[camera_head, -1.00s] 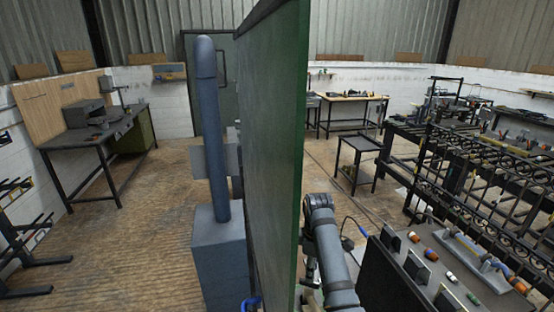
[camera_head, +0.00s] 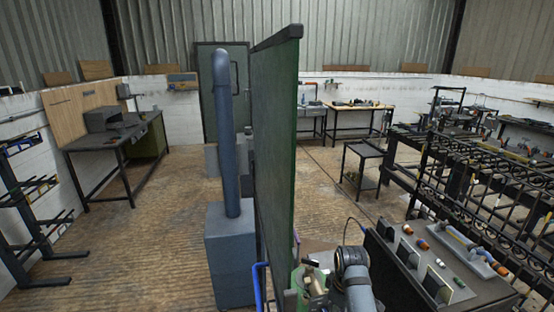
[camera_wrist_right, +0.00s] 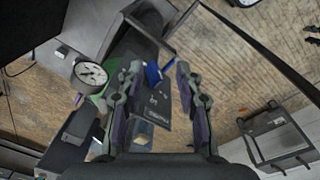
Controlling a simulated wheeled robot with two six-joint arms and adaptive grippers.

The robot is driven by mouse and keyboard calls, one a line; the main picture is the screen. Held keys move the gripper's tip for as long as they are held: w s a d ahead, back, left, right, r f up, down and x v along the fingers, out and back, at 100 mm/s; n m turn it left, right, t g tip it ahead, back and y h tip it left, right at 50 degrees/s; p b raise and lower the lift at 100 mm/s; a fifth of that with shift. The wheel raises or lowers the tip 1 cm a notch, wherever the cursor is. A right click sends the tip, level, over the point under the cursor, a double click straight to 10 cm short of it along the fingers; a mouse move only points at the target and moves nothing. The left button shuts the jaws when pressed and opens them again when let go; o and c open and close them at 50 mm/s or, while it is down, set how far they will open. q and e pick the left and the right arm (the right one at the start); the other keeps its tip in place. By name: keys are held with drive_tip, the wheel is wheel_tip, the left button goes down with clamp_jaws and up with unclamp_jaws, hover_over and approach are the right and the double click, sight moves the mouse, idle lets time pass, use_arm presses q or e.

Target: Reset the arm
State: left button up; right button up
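My right arm (camera_head: 353,277) shows at the bottom of the head view, just right of the green panel. Its gripper cannot be made out there. In the right wrist view my right gripper (camera_wrist_right: 158,80) is open, with its two fingers apart and nothing between them. It points down at the floor, with a dark flat piece with lettering (camera_wrist_right: 158,108) and a blue item (camera_wrist_right: 153,73) behind the gap. My left arm and left gripper are not in view.
A tall green panel (camera_head: 276,140) stands beside my right arm. A blue-grey pipe on a box (camera_head: 229,255) is left of it. A dark bench with tools (camera_head: 455,262) and black scrolled ironwork (camera_head: 480,170) are at right. The floor (camera_head: 150,240) at left is open.

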drive_tip(key=s+d+f+m+t, duration=0.15)
drive_tip(key=s+d+m, duration=0.25)
drive_tip(key=s, duration=0.7)
drive_tip(key=s+d+m+t, duration=0.25)
drive_tip(key=s+m, duration=0.25)
drive_tip(key=s, duration=0.7)
drive_tip(key=s+d+f+g+b, duration=0.1)
drive_tip(key=f+b, duration=0.2)
drive_tip(key=f, duration=0.9)
drive_tip(key=s+d+f+g+h+b, duration=0.1)
drive_tip(key=f+b, duration=0.2)
drive_tip(key=f, duration=1)
drive_tip(key=s+d+f+g+b, duration=0.1)
drive_tip(key=f+b, duration=0.1)
drive_tip(key=f, duration=1)
use_arm(q)
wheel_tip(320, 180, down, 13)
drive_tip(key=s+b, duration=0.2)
drive_tip(key=b, duration=0.3)
use_arm(e)
drive_tip(key=s+d+f, duration=0.1)
drive_tip(key=s+f, duration=1.6)
drive_tip(key=f, duration=0.1)
drive_tip(key=shift+s+d+f+g, duration=0.15)
drive_tip(key=shift+s+f+g, duration=0.05)
drive_tip(key=shift+f+g, duration=0.1)
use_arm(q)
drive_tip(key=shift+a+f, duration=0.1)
